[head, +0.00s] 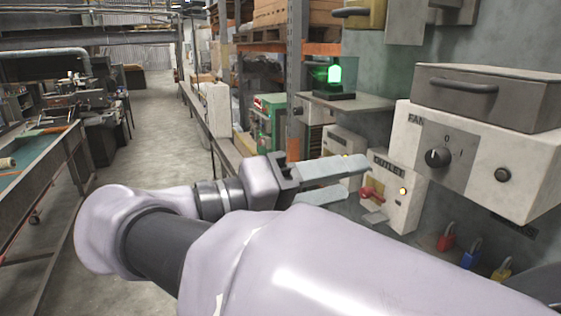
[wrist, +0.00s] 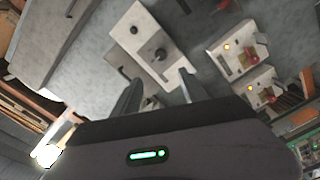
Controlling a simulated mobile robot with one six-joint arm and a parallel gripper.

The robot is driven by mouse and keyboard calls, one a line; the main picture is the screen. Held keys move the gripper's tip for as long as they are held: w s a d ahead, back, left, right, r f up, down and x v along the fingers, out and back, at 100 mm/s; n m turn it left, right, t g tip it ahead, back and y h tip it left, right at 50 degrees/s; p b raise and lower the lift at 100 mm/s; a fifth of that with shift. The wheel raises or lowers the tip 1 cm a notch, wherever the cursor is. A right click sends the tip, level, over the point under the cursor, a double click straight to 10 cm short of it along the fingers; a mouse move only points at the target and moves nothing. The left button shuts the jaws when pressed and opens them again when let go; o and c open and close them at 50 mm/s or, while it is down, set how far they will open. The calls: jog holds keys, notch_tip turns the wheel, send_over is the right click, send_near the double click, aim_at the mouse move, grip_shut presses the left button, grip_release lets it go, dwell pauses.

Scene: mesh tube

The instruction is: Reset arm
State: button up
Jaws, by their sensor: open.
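My gripper (head: 345,181) is at the end of my arm in the middle of the head view, with its two pale fingers pointing right. The fingers stand apart with nothing between them, so it is open and empty. In the head view the fingers overlap the outlet box (head: 408,205), which has a red handle and a lit yellow lamp; I cannot tell whether they touch it. In the wrist view the two fingers of my gripper (wrist: 158,92) show below the fan box (wrist: 135,40) with its dark knob.
The fan box (head: 470,160) juts from the wall at the right, with a grey case (head: 485,95) on top. Red, blue and yellow padlocks (head: 470,259) hang below it. A green lamp (head: 334,77) stands on a shelf. A workbench (head: 40,180) is at left, with clear floor (head: 150,125) between.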

jog(key=s+d+f+n+g+y+b, duration=0.1)
jog(key=s+d+f+g+y+b, duration=0.35)
jog(key=f, duration=0.75)
jog(key=s+d+f+n+g+y+b, duration=0.1)
jog(key=s+d+f+n+y+b, duration=0.15)
jog(key=s+d+f+y, duration=0.75)
jog(key=w+a+f+m+t+y+b, duration=0.3)
jog(key=a+f+m+t+y+b, duration=0.1)
jog(key=a+f, duration=1)
jog(key=shift+w+m+t+b, duration=0.2)
jog(key=shift+m+t+b, duration=0.25)
jog(key=shift+m, duration=0.6)
